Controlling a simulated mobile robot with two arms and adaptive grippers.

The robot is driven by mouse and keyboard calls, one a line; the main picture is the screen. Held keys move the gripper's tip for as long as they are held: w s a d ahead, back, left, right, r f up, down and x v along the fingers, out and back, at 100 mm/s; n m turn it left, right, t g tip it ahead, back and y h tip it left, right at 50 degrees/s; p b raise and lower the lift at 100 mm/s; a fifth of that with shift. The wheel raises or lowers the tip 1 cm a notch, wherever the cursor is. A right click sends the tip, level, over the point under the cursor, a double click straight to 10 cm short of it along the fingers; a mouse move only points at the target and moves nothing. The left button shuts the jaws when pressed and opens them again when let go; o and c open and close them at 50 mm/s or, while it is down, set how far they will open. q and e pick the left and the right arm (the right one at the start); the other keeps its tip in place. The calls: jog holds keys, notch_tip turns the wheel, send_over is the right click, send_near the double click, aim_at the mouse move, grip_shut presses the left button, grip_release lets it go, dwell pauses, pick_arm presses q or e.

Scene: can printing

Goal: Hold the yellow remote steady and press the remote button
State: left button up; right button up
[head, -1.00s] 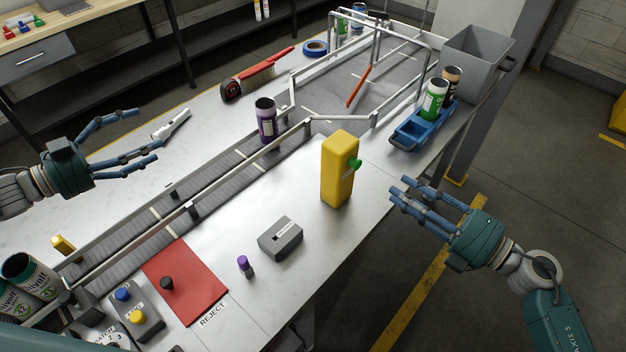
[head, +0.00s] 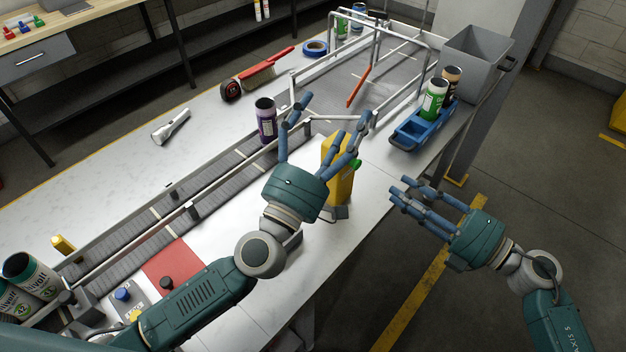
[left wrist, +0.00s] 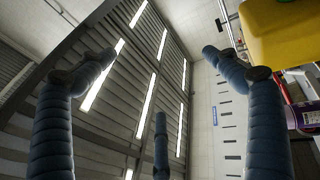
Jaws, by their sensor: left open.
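The yellow remote (head: 342,187) stands upright on the table, partly hidden behind my left gripper; its green button (head: 356,164) faces right. My left gripper (head: 330,115) is open, its fingers spread and pointing up the picture, just left of and overlapping the remote in the head view. I cannot tell whether they touch. In the left wrist view, the remote (left wrist: 285,35) shows at the upper right, outside the spread fingers (left wrist: 158,65). My right gripper (head: 400,192) is open and empty, right of the remote past the table edge.
A purple can (head: 266,120) stands on the conveyor (head: 215,172), close to my left fingers. A blue tray (head: 405,138) with cans is at the right edge. A red mat (head: 172,262) lies near my left forearm. A white flashlight (head: 171,127) lies beyond the conveyor.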

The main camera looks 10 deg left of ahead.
aim_at(340, 186)
pick_arm(q)
jog(key=a+f+n+g+h, duration=0.1)
jog(key=a+f+n+g, duration=0.15)
jog(key=f+n, duration=0.6)
jog(key=a+f+n+g+h, duration=0.1)
jog(key=f+n+g, duration=0.2)
jog(key=f+n, duration=0.5)
jog(key=w+d+f+m, duration=0.1)
jog(key=w+d, duration=0.2)
jog(key=w, duration=0.3)
jog(key=shift+w+d, duration=0.2)
jog(key=shift+d, duration=0.2)
jog(key=shift+f, duration=0.1)
jog(key=c, duration=1.7)
pick_arm(e)
jog(key=shift+c, duration=0.8)
grip_shut()
